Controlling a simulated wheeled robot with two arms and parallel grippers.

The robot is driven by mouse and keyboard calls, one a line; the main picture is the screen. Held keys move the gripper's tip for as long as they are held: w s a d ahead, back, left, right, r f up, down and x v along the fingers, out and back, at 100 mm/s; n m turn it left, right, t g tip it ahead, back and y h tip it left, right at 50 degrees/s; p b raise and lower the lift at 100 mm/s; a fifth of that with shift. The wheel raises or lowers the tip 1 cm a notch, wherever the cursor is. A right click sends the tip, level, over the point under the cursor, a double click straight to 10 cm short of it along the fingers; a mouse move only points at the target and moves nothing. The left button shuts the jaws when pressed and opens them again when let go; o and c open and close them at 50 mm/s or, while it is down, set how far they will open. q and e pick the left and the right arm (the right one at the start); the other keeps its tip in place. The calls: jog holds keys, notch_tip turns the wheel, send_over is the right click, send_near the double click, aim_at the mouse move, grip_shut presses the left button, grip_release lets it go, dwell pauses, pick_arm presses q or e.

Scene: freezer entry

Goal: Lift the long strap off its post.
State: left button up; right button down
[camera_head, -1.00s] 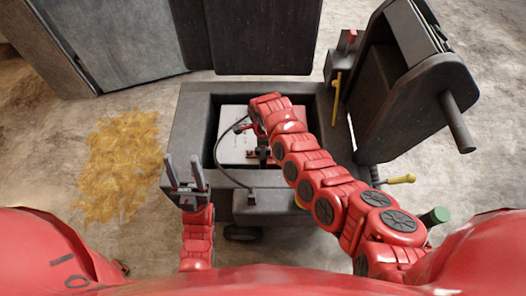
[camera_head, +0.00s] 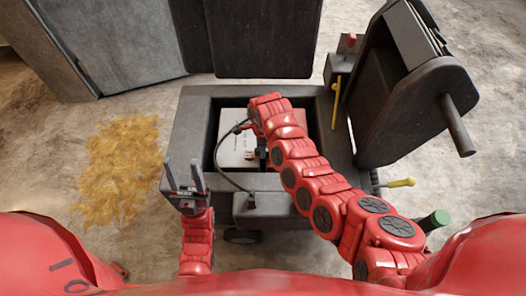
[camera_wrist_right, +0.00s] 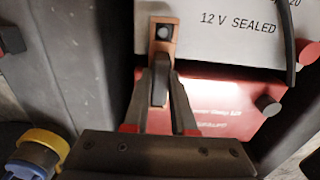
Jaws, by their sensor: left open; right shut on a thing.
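A copper-coloured strap (camera_wrist_right: 153,50) with a dark square post top (camera_wrist_right: 164,32) in its end shows in the right wrist view. My right gripper (camera_wrist_right: 160,88) is shut on the strap, with a grey rounded piece showing between the fingers. I cannot tell whether the strap is still seated on the post. The strap lies by a white and red battery marked "12 V SEALED" (camera_wrist_right: 235,25). In the head view, my right arm mostly hides the right gripper over the battery (camera_head: 232,150).
The dark battery box (camera_head: 190,125) has raised walls. A black cable (camera_head: 222,172) arches over its front left. A dark upright housing (camera_head: 400,110) stands at right, with a yellow-handled tool (camera_head: 400,182) below. A yellow-stained patch (camera_head: 120,170) of floor at left is clear.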

notch_tip(320, 180, up, 8)
jog(key=shift+r+b, duration=0.1)
jog(key=shift+b, duration=0.3)
jog(key=shift+r+p, duration=1.75)
jog(key=shift+r, duration=0.6)
